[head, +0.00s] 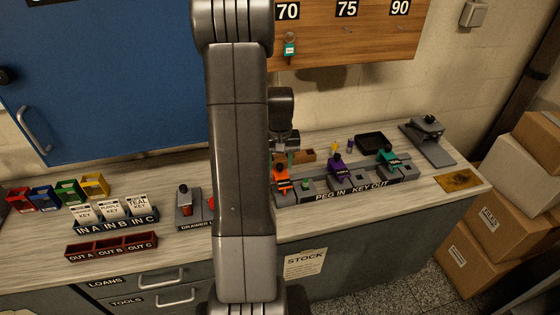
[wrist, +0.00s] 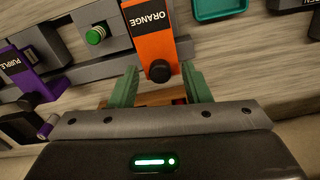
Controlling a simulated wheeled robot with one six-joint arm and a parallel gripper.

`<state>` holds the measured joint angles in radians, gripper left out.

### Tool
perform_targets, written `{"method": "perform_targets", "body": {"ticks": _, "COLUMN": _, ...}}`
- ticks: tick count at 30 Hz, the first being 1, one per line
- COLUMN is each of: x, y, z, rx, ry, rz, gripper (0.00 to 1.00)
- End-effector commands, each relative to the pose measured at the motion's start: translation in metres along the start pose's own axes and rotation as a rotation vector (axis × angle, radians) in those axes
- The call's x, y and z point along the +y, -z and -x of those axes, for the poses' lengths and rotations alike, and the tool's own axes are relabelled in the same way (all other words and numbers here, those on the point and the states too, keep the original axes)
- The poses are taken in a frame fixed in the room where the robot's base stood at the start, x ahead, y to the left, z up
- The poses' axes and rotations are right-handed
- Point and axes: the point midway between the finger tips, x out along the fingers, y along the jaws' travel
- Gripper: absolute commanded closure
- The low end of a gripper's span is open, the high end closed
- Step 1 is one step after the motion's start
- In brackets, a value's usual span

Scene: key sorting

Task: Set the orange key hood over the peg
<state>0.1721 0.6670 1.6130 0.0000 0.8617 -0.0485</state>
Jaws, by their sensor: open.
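The orange key hood (head: 281,178) stands at the left end of the grey peg rail in the head view. In the wrist view the hood (wrist: 150,45), marked ORANGE, has its black knob (wrist: 159,71) between my finger tips. My gripper (wrist: 161,86) is open, with one green finger on each side of the knob and visible gaps to both. In the head view my gripper (head: 287,158) is just behind the hood, partly hidden by my arm. A green-topped peg (wrist: 95,35) stands bare beside the hood; it also shows in the head view (head: 305,183).
A purple hood (head: 338,168) and a teal hood (head: 387,158) stand further right on the rail. A black tray (head: 371,141) lies behind them. A grey drawer unit (head: 188,205) and lettered key bins (head: 115,216) are to the left.

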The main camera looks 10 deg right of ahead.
Motion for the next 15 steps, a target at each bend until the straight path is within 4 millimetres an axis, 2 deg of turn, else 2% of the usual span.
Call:
{"method": "perform_targets", "body": {"ticks": 2, "x": 0.0, "y": 0.0, "z": 0.0002, "rx": 0.0, "ry": 0.0, "rz": 0.0, "gripper": 0.59}}
{"method": "perform_targets", "body": {"ticks": 8, "x": 0.0, "y": 0.0001, "z": 0.0003, "rx": 0.0, "ry": 0.0, "rz": 0.0, "gripper": 0.98}}
{"method": "perform_targets", "body": {"ticks": 15, "x": 0.0046, "y": 0.0012, "z": 0.0003, "rx": 0.001, "ry": 0.0, "rz": -0.002, "gripper": 1.0}}
